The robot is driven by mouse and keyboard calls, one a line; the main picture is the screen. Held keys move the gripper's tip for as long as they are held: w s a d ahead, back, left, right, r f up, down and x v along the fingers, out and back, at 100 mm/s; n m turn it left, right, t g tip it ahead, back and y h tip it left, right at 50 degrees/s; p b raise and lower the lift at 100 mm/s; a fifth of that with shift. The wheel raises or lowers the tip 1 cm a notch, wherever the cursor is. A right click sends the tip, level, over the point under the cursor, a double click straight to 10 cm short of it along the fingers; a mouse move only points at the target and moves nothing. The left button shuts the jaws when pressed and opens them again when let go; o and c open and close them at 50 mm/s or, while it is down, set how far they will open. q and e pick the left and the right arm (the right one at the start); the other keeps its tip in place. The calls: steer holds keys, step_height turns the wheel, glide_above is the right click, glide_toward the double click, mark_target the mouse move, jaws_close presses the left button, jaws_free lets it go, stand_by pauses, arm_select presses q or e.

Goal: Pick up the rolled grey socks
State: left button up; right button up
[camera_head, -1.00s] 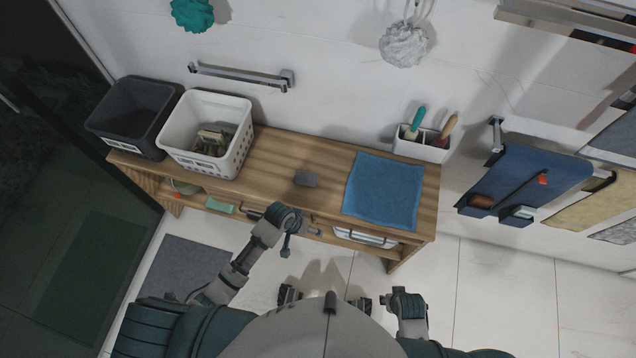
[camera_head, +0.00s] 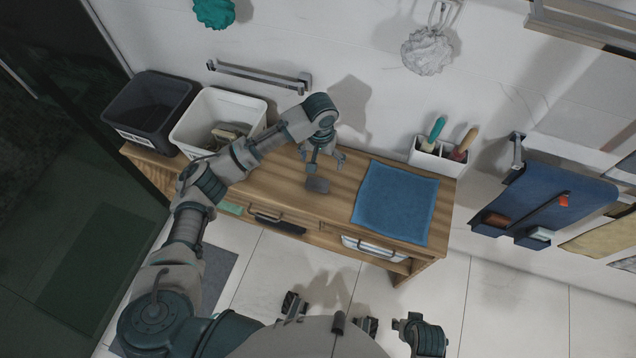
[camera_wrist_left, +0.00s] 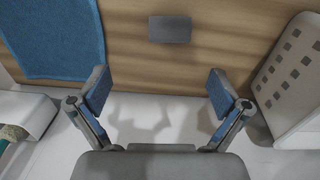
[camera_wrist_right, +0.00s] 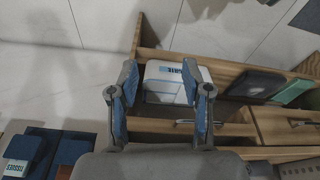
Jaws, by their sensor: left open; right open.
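The rolled grey socks (camera_head: 318,185) are a small dark grey bundle on the wooden bench top, left of the blue towel. They also show in the left wrist view (camera_wrist_left: 170,29), at the top middle, beyond the fingertips. My left gripper (camera_head: 323,163) is open and empty above the bench, just behind the socks and apart from them. Its spread fingers also show in the left wrist view (camera_wrist_left: 158,84). My right gripper (camera_wrist_right: 161,78) is open in the right wrist view, low in front of the bench, with nothing visibly held.
A white basket (camera_head: 190,128) and a dark basket (camera_head: 150,118) stand at the bench's left end. The blue towel (camera_head: 395,203) lies at right, with a white brush holder (camera_head: 437,158) behind it. A white and blue pack (camera_wrist_right: 165,82) sits on the lower shelf.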

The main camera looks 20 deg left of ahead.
arm_select(q)
steer(key=r, duration=0.2)
steer(key=b, duration=0.4)
glide_toward(317, 179)
steer(key=shift+n, duration=0.3)
steer(key=f, duration=0.6)
steer(key=shift+d+f, duration=0.35)
steer(key=shift+f, duration=0.4)
steer(key=f+b, duration=0.1)
steer(key=f, duration=0.1)
steer(key=f+b, duration=0.1)
steer(key=f, duration=0.1)
steer(key=shift+a, duration=0.2)
steer(key=shift+f, duration=0.25)
steer(key=c, duration=0.9)
arm_select(e)
steer(key=w+a+r+t+y, duration=0.1)
steer(key=w+a+r+t, duration=0.1)
steer(key=w+r+t, duration=0.2)
steer(key=w+a+r+t+y, duration=0.1)
steer(key=w+a+r+t, duration=0.2)
steer(key=w+t, duration=0.3)
steer(key=w+r, duration=0.1)
steer(key=w, duration=0.4)
steer(key=shift+a+y, duration=0.2)
steer(key=shift+y, duration=0.2)
